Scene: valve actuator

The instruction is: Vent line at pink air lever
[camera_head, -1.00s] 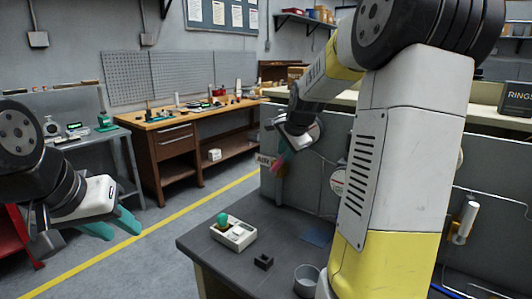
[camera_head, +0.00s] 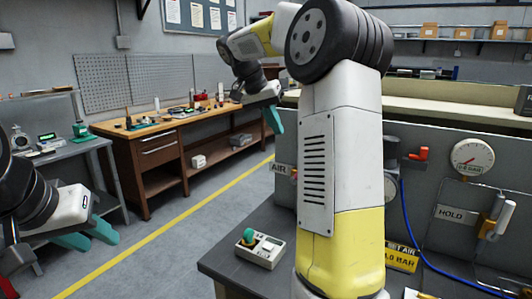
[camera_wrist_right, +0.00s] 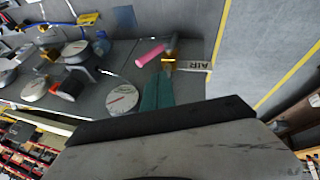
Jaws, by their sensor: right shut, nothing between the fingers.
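The pink lever (camera_wrist_right: 150,55) sticks out from the grey panel beside a brass-coloured fitting in the right wrist view. A white AIR label (camera_wrist_right: 192,66) is next to it, and the label also shows in the head view (camera_head: 281,168). In the head view my right arm hides most of the lever area. My right gripper (camera_head: 275,120) is shut and empty, raised above the label. Its teal fingers (camera_wrist_right: 158,92) point towards the lever in the wrist view, with no clear contact. My left gripper (camera_head: 98,236) is open and empty at the far left, away from the panel.
On the panel are a red-handled valve (camera_head: 418,154), a round gauge (camera_head: 472,157), a HOLD label (camera_head: 455,215) and a blue hose (camera_head: 407,220). A white control box (camera_head: 261,249) with a green button stands on the dark bench. Open floor lies to the left.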

